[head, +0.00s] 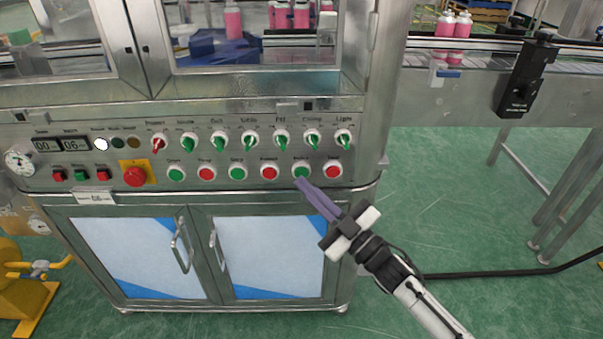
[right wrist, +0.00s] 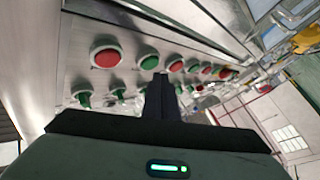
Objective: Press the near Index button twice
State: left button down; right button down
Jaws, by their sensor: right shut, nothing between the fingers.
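The control panel has a lower row of round green and red push buttons. The fifth from the left in the head view is a green button (head: 301,169); its small label is too blurred to read for certain as Index. My right gripper (head: 300,182) is shut and empty, its tips just below and close to this green button. In the right wrist view, the shut fingers (right wrist: 160,78) reach toward a green button (right wrist: 149,58) that their tips partly overlap. I cannot tell whether they touch it. My left gripper is not in view.
A red button (head: 333,170) is just to the right and another red button (head: 269,172) to the left. Selector knobs (head: 282,140) sit above. A red emergency stop (head: 135,177) is further left. Cabinet doors (head: 270,257) with handles lie below.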

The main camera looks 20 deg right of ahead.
jog(key=shift+w, duration=0.15)
jog(key=shift+w+d, duration=0.1)
jog(key=shift+w, duration=0.15)
jog(key=shift+w+d+b, duration=0.1)
jog(key=shift+w+b, duration=0.2)
jog(key=shift+w, duration=0.1)
dwell(0.8)
jog(key=shift+s, duration=0.15)
jog(key=shift+s+a+p, duration=0.2)
jog(key=shift+s+p, duration=0.3)
jog(key=shift+s, duration=0.15)
jog(key=s+p, duration=0.1)
jog(key=s, duration=0.1)
jog(key=s+a+p, duration=0.1)
jog(key=s, duration=0.2)
jog(key=shift+a, duration=0.2)
